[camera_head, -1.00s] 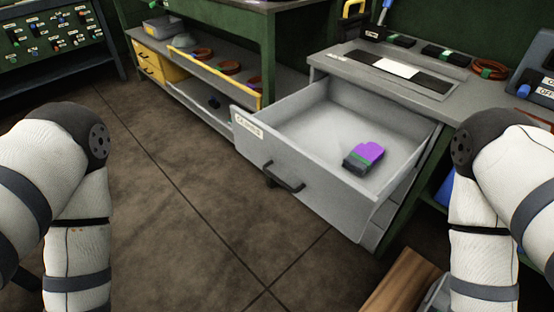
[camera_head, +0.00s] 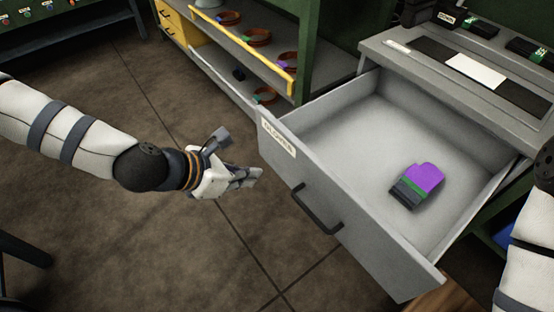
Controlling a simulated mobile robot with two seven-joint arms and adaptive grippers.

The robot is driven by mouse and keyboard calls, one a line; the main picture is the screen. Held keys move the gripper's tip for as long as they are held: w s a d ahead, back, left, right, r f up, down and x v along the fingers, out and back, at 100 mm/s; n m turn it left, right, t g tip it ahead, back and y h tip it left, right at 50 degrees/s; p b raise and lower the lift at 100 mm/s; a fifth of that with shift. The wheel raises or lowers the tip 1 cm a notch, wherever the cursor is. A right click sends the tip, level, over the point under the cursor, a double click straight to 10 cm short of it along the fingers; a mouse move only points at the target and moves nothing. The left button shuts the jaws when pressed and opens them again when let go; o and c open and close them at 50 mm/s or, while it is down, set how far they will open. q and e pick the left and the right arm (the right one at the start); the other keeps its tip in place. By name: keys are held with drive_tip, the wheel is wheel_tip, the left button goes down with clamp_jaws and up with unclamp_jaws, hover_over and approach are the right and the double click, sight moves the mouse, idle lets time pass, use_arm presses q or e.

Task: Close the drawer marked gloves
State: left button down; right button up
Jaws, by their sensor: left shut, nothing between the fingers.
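The grey drawer (camera_head: 350,235) is pulled far out of its cabinet in the head view. A white label (camera_head: 278,138) on the left of its front seems to read "GLOVES". A black bar handle (camera_head: 317,208) is on the front. A purple glove with a green band and dark cuff (camera_head: 418,186) lies inside on the drawer floor. My left gripper (camera_head: 252,176) is shut and empty. It shows left of the drawer front, apart from the handle. My right gripper is out of view; only part of my right arm shows at the right edge.
The grey cabinet top (camera_head: 395,48) behind the drawer holds a dark mat with a white sheet (camera_head: 476,71). A shelf unit with a yellow rail (camera_head: 240,45) and several ring-shaped items stands behind left. Open brown floor (camera_head: 160,240) lies before the drawer.

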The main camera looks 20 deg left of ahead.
use_arm(q)
drive_tip(key=w+d, duration=0.1)
drive_tip(key=w+d+f, duration=0.1)
drive_tip(key=w, duration=0.1)
drive_tip(key=w+d+f, duration=0.1)
drive_tip(key=w+d, duration=0.1)
drive_tip(key=shift+w+f, duration=0.15)
drive_tip(key=shift+w, duration=0.1)
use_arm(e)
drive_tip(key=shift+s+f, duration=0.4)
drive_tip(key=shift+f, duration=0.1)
